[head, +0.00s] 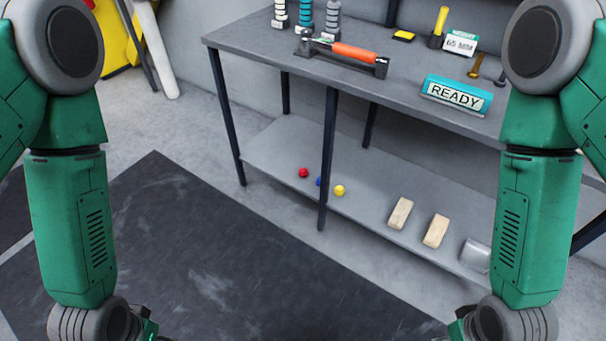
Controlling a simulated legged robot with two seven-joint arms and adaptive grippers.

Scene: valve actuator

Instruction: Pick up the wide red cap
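A small red round thing (303,172) sits on the lower shelf of the grey workbench, towards its left end. It is the only small red piece I see and may be the wide red cap, but it is too small to tell its shape. A blue piece (319,182), partly hidden by the bench leg, and a yellow piece (339,190) lie to its right. My two arms hang down at the left and right edges of the head view. Their grippers are out of the picture below, far from the red piece.
A front leg (328,160) stands beside the red piece. Two wooden blocks (400,213) lie further right. The floor mat (200,260) before the bench is clear.

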